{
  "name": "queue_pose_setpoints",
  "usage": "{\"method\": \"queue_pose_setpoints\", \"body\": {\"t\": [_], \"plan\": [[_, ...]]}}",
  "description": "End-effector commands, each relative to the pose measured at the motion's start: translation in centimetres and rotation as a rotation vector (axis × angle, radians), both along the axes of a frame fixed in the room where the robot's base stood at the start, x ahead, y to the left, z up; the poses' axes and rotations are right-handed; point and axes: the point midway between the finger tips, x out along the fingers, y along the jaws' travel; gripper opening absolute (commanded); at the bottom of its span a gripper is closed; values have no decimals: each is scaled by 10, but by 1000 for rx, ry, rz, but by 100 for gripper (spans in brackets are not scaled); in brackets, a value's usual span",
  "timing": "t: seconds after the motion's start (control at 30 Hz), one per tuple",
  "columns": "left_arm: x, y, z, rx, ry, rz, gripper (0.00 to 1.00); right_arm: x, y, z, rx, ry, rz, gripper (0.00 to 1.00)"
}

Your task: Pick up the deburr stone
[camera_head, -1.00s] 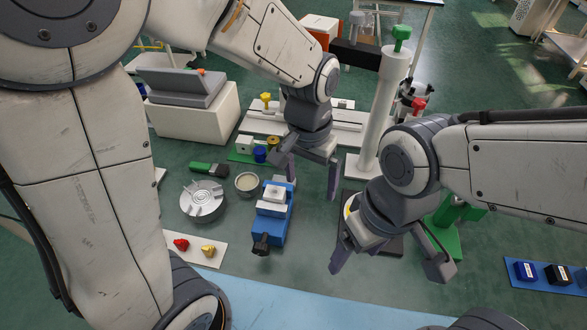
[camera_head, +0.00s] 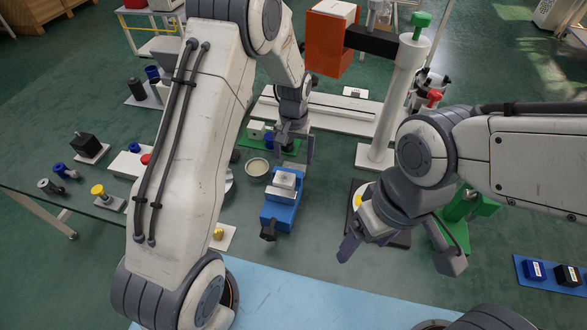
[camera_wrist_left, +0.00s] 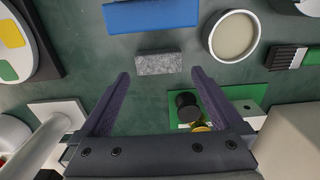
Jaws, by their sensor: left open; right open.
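The deburr stone seems to be the small grey speckled block (camera_wrist_left: 158,63) in the left wrist view. It lies flat on the green surface between a blue vise (camera_wrist_left: 150,15) and my left gripper. My left gripper (camera_wrist_left: 160,78) is open and empty, its two fingertips pointing towards the block, one to each side in the picture. In the head view my left gripper (camera_head: 294,157) hangs just behind the vise (camera_head: 280,211), and I cannot make out the stone there. My right gripper (camera_head: 402,258) is open and empty at the right, apart from the vise.
A round dish (camera_head: 257,167) stands left of the vise; it also shows in the left wrist view (camera_wrist_left: 234,37). A green plate (camera_wrist_left: 220,102) with small parts and a brush (camera_wrist_left: 287,57) lie nearby. A white column (camera_head: 385,110) stands right of my left gripper.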

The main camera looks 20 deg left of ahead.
Motion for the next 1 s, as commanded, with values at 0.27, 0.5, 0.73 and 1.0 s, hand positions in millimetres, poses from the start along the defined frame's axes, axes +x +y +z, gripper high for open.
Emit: {"method": "queue_pose_setpoints", "body": {"t": [0.27,0.5,0.73,1.0], "plan": [[-2,-1,-39,0,3,0,100,0,0,7,0,0,0,79],[-2,-2,-43,0,1,-1,100,0,0,7,0,0,0,79],[-2,-2,-43,0,1,-1,31,0,0,7,0,0,0,79],[-2,-2,-42,0,0,-1,25,0,0,7,0,0,0,79]]}}
